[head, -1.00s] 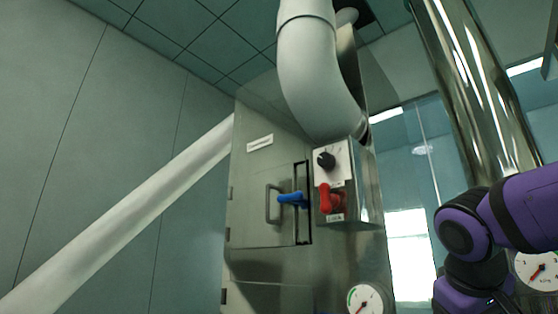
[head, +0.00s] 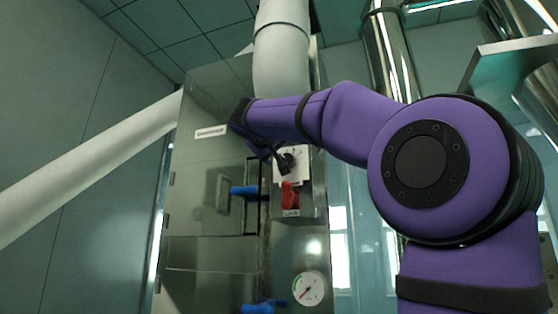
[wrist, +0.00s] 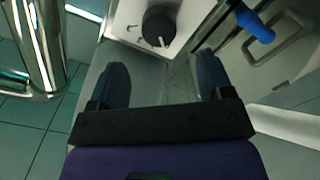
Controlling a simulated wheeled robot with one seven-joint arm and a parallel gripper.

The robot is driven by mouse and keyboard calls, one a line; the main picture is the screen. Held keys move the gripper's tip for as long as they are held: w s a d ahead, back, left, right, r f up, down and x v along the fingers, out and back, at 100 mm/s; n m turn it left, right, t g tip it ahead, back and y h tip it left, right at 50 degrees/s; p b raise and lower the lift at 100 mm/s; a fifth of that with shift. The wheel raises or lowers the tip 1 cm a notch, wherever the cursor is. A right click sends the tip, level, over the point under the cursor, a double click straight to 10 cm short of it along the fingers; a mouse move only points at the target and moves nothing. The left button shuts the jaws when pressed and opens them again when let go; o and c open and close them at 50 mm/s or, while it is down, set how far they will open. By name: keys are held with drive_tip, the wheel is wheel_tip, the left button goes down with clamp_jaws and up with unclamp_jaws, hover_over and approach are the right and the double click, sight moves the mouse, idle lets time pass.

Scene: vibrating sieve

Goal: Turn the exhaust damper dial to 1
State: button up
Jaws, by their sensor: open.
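The exhaust damper dial (head: 286,162) is a black round knob on a white plate (head: 298,177) on the metal cabinet. It also shows in the wrist view (wrist: 160,26), with a light pointer mark on it. In the wrist view my gripper (wrist: 162,78) is open, its two dark fingers apart with nothing between them. The dial lies beyond the fingertips, roughly centred between them. In the head view my purple arm reaches across from the right, and the gripper's dark end is close to the dial and partly covers its plate. The numbers on the plate are too small to read.
A red switch handle (head: 288,194) sits just below the dial. A blue latch handle (head: 245,191) and a grey door handle (head: 223,193) are to the left. A pressure gauge (head: 308,289) and another blue handle (head: 264,306) are lower. A large white pipe (head: 281,60) rises above.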

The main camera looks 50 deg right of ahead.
sight(288, 161)
drive_tip(key=x, duration=0.8)
drive_tip(key=shift+d, duration=0.2)
drive_tip(key=shift+c, duration=0.2)
drive_tip(key=c, duration=0.9)
